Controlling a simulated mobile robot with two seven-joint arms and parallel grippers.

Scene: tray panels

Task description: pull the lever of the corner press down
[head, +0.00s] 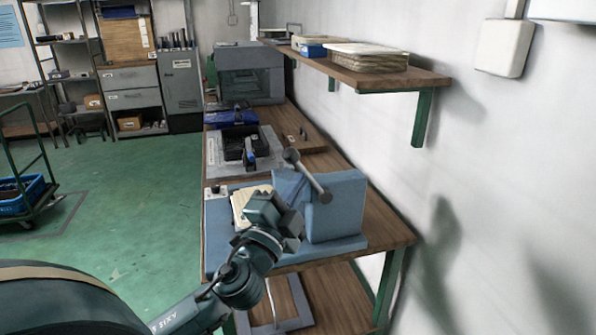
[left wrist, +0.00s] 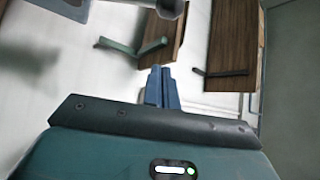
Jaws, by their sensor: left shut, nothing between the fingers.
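The corner press (head: 338,205) is a blue machine on a blue base at the near end of the wooden bench. Its grey lever (head: 306,175) slants across the upper part of the press, with a thick round end at lower right and a knob at upper left. My left gripper (head: 275,207) is in front of the press, below and left of the lever. In the left wrist view its fingers (left wrist: 162,88) are together and empty. A grey rounded end, likely the lever's (left wrist: 170,8), shows beyond the fingertips, apart from them. My right gripper is not in view.
A wooden shelf (head: 430,78) with a wicker box (head: 366,58) hangs above the bench at right. A black tray (head: 247,146) and a grey machine (head: 250,72) stand farther along the bench. Green floor (head: 125,185) lies open at left.

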